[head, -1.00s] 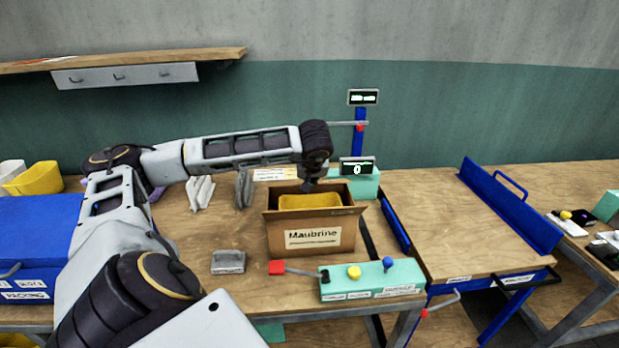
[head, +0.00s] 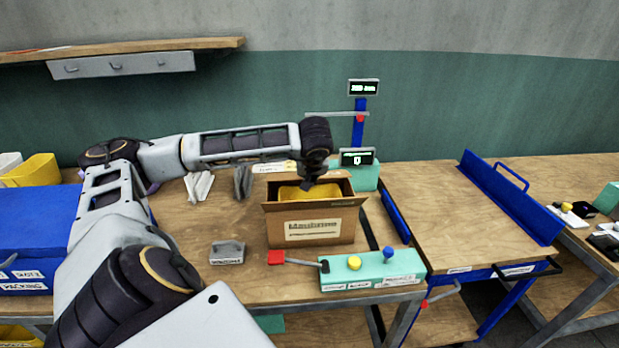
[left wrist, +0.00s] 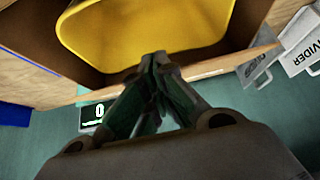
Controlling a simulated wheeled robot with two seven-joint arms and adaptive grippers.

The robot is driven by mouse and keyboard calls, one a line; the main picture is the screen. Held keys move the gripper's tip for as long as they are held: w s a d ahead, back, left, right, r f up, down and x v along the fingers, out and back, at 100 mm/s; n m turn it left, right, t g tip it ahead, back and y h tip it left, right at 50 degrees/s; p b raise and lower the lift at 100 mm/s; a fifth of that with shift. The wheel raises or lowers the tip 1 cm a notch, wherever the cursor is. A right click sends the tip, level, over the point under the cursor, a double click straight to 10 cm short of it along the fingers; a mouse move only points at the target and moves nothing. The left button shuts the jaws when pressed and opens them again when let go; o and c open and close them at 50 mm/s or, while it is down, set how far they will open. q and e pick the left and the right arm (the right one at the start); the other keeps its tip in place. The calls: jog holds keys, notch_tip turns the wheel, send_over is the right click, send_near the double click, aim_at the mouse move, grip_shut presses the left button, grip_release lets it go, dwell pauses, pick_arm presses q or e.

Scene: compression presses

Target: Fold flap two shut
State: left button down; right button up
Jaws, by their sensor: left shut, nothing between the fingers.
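The open cardboard box (head: 355,230) labelled Maubrine stands upright on the wooden bench in the head view. A yellow container (head: 290,192) sits inside it and also shows in the left wrist view (left wrist: 150,35). My left gripper (head: 308,185) reaches over the box's back part, pointing down. In the left wrist view its fingertips (left wrist: 160,60) are together and empty, over the thin tan edge of a flap (left wrist: 240,62) at the box's back side. I cannot tell whether they touch it. The flaps' numbers are not readable. My right gripper is not in view.
A teal control block (head: 375,270) with yellow and blue knobs and a red-ended lever is in front of the box. A grey block (head: 227,252) lies front left. A display (head: 357,157) stands behind right.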

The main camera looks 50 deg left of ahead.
pick_arm(q)
jog(key=shift+w+a, duration=0.1)
jog(key=shift+w+a+f, duration=0.25)
jog(key=shift+a+f, duration=0.05)
jog(key=shift+a, duration=0.05)
jog(key=shift+w+a, duration=0.1)
dwell(0.7)
